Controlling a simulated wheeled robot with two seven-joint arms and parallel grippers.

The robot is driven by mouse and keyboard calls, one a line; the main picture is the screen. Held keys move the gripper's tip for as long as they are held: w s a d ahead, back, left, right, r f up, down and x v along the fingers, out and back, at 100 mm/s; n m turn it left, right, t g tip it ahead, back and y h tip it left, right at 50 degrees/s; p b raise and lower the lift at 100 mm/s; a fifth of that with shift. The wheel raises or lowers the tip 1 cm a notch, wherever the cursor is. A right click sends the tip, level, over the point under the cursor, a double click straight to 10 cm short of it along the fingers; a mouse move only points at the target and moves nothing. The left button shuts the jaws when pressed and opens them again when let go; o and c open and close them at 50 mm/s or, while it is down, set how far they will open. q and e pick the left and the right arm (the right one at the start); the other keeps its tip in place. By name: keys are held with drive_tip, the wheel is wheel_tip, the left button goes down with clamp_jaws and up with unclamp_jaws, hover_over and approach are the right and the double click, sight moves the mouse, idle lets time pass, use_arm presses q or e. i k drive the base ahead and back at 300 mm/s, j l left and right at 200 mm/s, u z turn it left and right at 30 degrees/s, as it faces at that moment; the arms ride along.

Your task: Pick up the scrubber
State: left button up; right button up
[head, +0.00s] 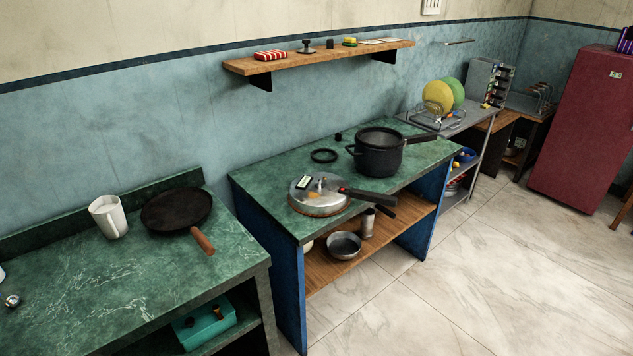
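A small yellow-and-green block (349,42), which looks like a sponge scrubber, lies on the wooden wall shelf (300,57) right of a small dark cylinder. It is small in the head view and its details cannot be made out. Small orange pieces also show on the metal lid and by the dish rack, too small to identify. Neither of my grippers is in view.
The shelf also holds a red striped item (270,55) and a dark knobbed object (306,47). A pan (176,209) and white mug (108,217) stand left. Floor (480,270) is clear.

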sight(349, 42)
drive_tip(key=u, duration=0.45)
drive_tip(key=i+l+u, duration=0.15)
drive_tip(key=l+u, duration=0.75)
drive_tip(key=l, duration=0.15)
drive_tip(key=l+u, duration=0.5)
drive_tip(key=l, duration=0.1)
